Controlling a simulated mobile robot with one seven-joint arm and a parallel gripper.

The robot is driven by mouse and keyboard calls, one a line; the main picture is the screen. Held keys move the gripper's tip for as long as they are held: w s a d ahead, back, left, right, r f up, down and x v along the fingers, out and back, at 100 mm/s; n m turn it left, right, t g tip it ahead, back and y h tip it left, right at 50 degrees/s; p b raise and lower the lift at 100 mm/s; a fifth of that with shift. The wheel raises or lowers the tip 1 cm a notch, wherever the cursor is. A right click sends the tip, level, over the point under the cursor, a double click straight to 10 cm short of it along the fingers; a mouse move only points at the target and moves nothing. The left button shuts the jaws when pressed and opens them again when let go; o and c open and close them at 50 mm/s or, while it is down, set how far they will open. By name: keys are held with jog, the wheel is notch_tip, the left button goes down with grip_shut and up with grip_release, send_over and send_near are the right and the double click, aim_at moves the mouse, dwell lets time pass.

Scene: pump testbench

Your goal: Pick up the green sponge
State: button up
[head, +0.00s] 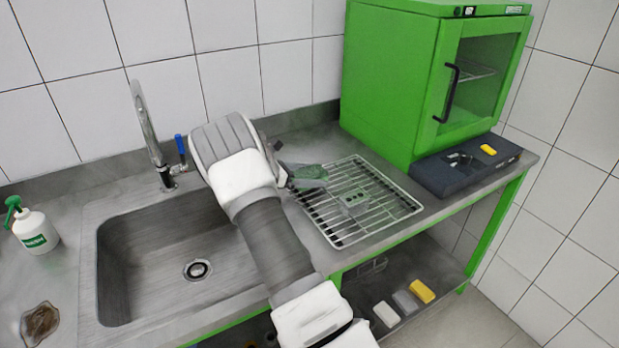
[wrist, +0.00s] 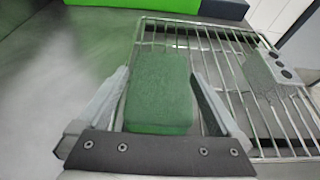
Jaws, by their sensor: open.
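The green sponge (wrist: 159,88) is a rounded block that lies at the left part of the wire rack (wrist: 243,75) in the wrist view. My gripper (wrist: 162,85) is open, with one finger on each side of the sponge. I cannot tell whether the fingers touch it. In the head view my gripper (head: 302,178) is over the left back part of the rack, and a bit of the green sponge (head: 313,171) shows beside the fingers. The rest of the sponge is hidden there.
A grey block with holes (head: 355,201) stands on the rack, right of the sponge. A green cabinet (head: 395,90) stands behind to the right, with a dark tray (head: 440,178) at its front. The sink (head: 130,260) is at left. Sponges (head: 421,291) lie on the lower shelf.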

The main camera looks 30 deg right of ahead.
jog(key=c, duration=1.1)
jog(key=shift+c, duration=0.2)
